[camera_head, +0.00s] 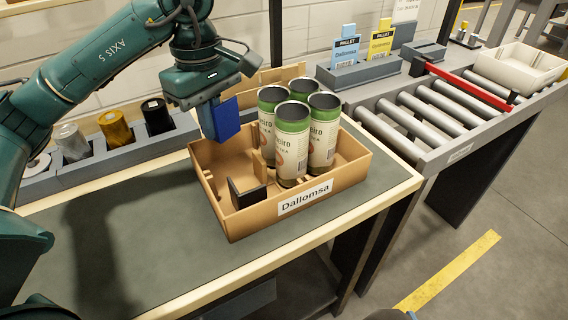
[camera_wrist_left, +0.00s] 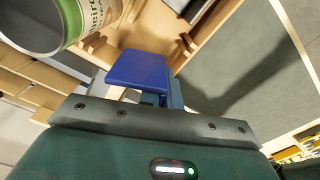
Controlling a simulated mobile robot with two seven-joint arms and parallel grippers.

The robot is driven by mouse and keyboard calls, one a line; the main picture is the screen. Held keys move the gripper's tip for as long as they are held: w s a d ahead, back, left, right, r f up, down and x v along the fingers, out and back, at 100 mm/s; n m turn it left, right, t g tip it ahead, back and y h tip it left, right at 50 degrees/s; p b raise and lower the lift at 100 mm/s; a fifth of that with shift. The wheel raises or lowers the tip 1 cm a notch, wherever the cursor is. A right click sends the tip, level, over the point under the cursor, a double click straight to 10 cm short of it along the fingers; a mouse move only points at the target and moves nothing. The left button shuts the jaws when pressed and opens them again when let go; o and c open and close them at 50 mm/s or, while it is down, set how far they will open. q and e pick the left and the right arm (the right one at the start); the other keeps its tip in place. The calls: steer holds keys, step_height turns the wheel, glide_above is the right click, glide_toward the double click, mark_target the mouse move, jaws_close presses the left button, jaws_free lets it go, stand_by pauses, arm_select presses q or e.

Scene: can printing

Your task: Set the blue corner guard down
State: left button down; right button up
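The blue corner guard (camera_head: 220,119) hangs below my left gripper (camera_head: 209,97), over the back left part of the cardboard box (camera_head: 232,223). It also shows in the left wrist view (camera_wrist_left: 140,70), just ahead of the gripper. The gripper appears shut on it; the fingers are mostly hidden. Several green-topped cans (camera_head: 291,145) stand upright in the box, to the right of the guard. A dark corner guard (camera_head: 247,194) stands in the box's front left part. My right gripper is not in view.
The box, labelled Dallomsa, sits on a grey-topped bench (camera_head: 120,250). Spools stand in a grey rack (camera_head: 95,160) behind on the left. A roller conveyor (camera_head: 430,115) with a red bar and a white tray (camera_head: 518,66) lies to the right. The bench's front left is clear.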

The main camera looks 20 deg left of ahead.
mark_target(224, 180)
arm_select(q)
step_height(224, 180, down, 10)
steer(key=shift+r+b, duration=0.1)
steer(key=shift+b, duration=0.35)
steer(key=shift+f, duration=0.25)
steer(key=c, duration=1.6)
jaws_free()
steer(key=shift+r, duration=0.1)
step_height(224, 180, up, 12)
steer(key=shift+r+p, duration=0.2)
steer(key=shift+p, duration=0.7)
